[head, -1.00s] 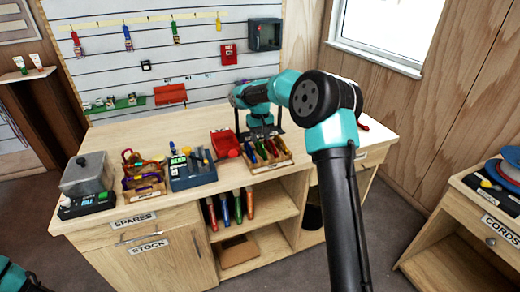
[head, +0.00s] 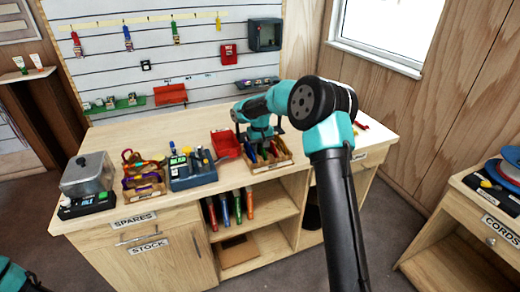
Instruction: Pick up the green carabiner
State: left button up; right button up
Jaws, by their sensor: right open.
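A small wooden tray (head: 268,168) with several coloured pieces, probably carabiners, stands near the front edge of the workbench. The pieces are small and partly hidden by my right gripper, so I cannot single out the green carabiner with certainty. My right gripper (head: 262,144) is open, pointing down over the tray, with its fingers low and close to the pieces. Whether it touches any of them I cannot tell. My left gripper is out of view.
A red bin (head: 226,144) stands just left of the tray. The bench top (head: 333,148) right of the tray is mostly clear.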

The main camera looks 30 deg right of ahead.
jog(key=shift+c, duration=0.3)
grip_shut()
dwell(0.4)
